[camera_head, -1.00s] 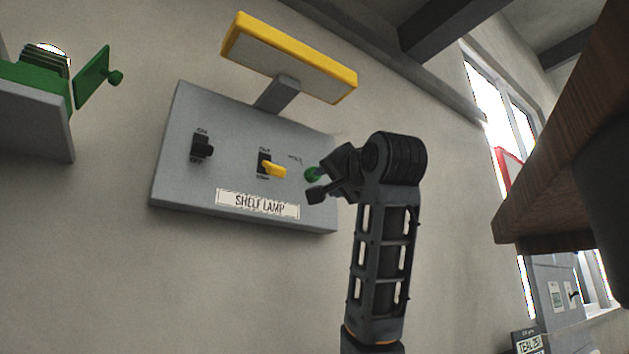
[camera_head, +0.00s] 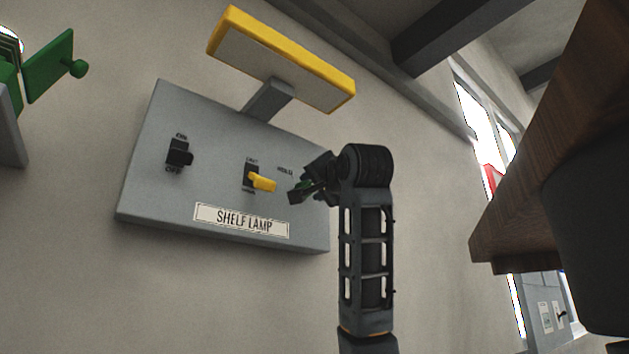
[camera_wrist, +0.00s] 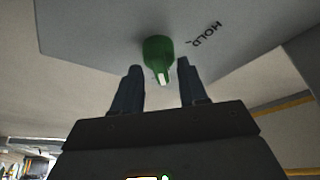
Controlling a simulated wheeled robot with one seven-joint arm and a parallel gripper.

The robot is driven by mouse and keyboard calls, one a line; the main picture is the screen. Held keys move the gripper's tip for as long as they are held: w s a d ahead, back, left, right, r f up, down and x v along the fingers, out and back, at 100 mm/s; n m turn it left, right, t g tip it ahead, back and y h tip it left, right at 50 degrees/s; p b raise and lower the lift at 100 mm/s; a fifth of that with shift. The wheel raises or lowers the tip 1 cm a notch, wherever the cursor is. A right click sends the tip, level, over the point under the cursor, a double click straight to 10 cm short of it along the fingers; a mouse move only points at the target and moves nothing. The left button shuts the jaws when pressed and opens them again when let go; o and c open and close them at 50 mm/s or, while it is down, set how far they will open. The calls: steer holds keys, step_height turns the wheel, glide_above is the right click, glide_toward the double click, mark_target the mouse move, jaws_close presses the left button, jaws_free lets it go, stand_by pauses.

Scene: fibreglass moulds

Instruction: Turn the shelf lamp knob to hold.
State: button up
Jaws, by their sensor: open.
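The shelf lamp panel (camera_head: 215,150) is a grey plate on the wall with a label reading SHELF LAMP. The green knob (camera_wrist: 158,55) shows in the wrist view with a white pointer mark, and the word HOLD is printed to its right. The mark points down toward my gripper, not at HOLD. In the head view the knob (camera_head: 304,184) is mostly hidden behind my gripper (camera_head: 305,183). My gripper is open; in the wrist view its two fingers (camera_wrist: 160,85) stand to either side of the knob's lower part. I cannot tell whether they touch it.
The panel also carries a black on/off switch (camera_head: 179,153) and a yellow toggle (camera_head: 262,183), left of my gripper. A yellow-edged lamp head (camera_head: 281,62) juts out above. A green fixture (camera_head: 49,65) is at far left. A brown wooden piece (camera_head: 525,170) is at right.

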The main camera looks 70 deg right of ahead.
steer(key=shift+w+d, duration=0.1)
steer(key=shift+c, duration=0.3)
jaws_close()
stand_by(0.4)
steer(key=shift+s+d+r+n+t+y+b, duration=0.25)
steer(key=shift+n+t+y, duration=1.15)
steer(key=shift+n, duration=2.85)
steer(key=shift+w+d+f+n+t+y+b, duration=0.15)
steer(key=shift+n+t+y+b, duration=0.4)
steer(key=shift+n+y, duration=2.6)
steer(key=shift+s+d+n+t+y+b, duration=0.2)
steer(key=shift+n+t+y, duration=0.7)
steer(key=shift+n, duration=4.4)
steer(key=shift+a+t+h, duration=0.2)
steer(key=shift+t+h, duration=0.05)
steer(key=shift+o, duration=0.3)
jaws_free()
